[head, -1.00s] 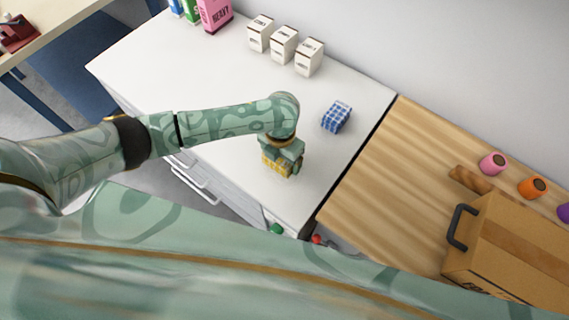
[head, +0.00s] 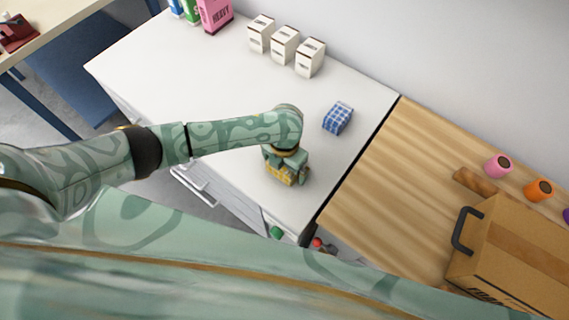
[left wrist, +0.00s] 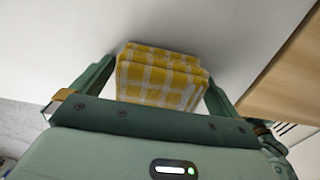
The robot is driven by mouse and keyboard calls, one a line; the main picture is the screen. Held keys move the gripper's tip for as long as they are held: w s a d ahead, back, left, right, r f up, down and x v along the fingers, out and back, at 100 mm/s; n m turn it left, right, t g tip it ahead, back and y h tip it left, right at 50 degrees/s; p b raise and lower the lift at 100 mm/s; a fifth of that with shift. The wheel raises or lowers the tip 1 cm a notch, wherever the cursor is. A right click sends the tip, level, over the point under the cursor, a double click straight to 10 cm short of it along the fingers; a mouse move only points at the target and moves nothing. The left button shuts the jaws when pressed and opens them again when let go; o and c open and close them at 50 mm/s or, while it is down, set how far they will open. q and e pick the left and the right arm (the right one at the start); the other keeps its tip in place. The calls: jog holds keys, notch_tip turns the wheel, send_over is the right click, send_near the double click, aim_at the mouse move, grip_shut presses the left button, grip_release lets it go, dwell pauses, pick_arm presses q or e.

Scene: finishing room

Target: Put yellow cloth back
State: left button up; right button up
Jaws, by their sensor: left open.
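The yellow cloth (head: 279,176) is a folded, yellow-and-white checked stack near the front edge of the white cabinet top (head: 215,85). In the left wrist view the yellow cloth (left wrist: 160,75) sits between the two fingers. My left gripper (head: 287,172) is over it, pointing down; it also shows in the left wrist view (left wrist: 158,88). Its jaws are open, with a finger on each side of the cloth, close to it. The gripper hides part of the cloth in the head view, and its underside is hidden. My right gripper is not in view.
A blue checked cloth (head: 338,118) lies right of my left gripper. Three white boxes (head: 284,45) and a pink box (head: 214,14) stand along the back. A wooden counter (head: 385,185) on the right holds a cardboard box (head: 515,250) and spools. The cabinet top's middle is clear.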

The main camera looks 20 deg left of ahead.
pick_arm(q)
notch_tip(320, 180, up, 11)
jog(key=p, duration=0.4)
jog(key=shift+r+p, duration=0.3)
jog(key=shift+r, duration=0.35)
jog(key=shift+s+d, duration=0.1)
